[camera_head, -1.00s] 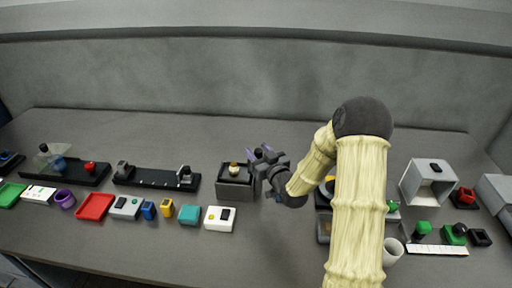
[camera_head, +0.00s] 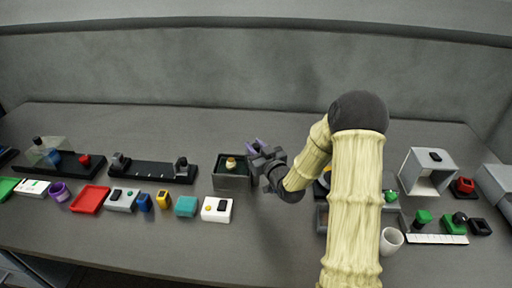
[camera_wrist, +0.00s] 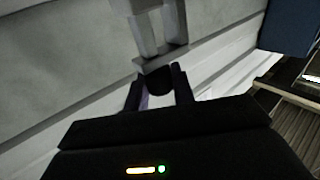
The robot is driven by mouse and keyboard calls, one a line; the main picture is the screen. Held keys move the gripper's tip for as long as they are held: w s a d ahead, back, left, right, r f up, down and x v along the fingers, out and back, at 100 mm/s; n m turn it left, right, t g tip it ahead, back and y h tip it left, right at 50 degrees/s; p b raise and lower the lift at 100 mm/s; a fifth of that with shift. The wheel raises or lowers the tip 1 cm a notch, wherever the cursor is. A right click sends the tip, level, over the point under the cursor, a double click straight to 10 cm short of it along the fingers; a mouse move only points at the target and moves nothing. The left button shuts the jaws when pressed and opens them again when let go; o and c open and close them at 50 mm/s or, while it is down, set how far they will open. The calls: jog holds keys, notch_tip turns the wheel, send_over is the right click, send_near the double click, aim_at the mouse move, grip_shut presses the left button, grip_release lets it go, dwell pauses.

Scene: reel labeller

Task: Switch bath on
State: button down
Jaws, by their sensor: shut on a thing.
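My gripper (camera_head: 256,147) is in the air just right of the grey box, its purple fingers pointing up and left. In the wrist view the fingers (camera_wrist: 160,88) are closed around a small dark rounded thing (camera_wrist: 158,78), which I cannot identify. The head view does not show it clearly. The grey box (camera_head: 232,182) has a dark recessed top with a small cream and brown piece (camera_head: 231,163) on it. I cannot tell for certain which thing is the bath.
A teal block (camera_head: 186,206), a yellow block (camera_head: 162,199) and a red tray (camera_head: 90,198) stand left. A long black rail (camera_head: 150,172) lies behind them. A white cup (camera_head: 391,241) and a grey open housing (camera_head: 426,172) are right. My arm hides part of the table.

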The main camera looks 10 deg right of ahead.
jog(key=shift+s+f+b, duration=0.1)
jog(key=shift+f+b, duration=1.75)
jog(key=shift+f, duration=0.45)
jog(key=c, duration=1.2)
grip_release()
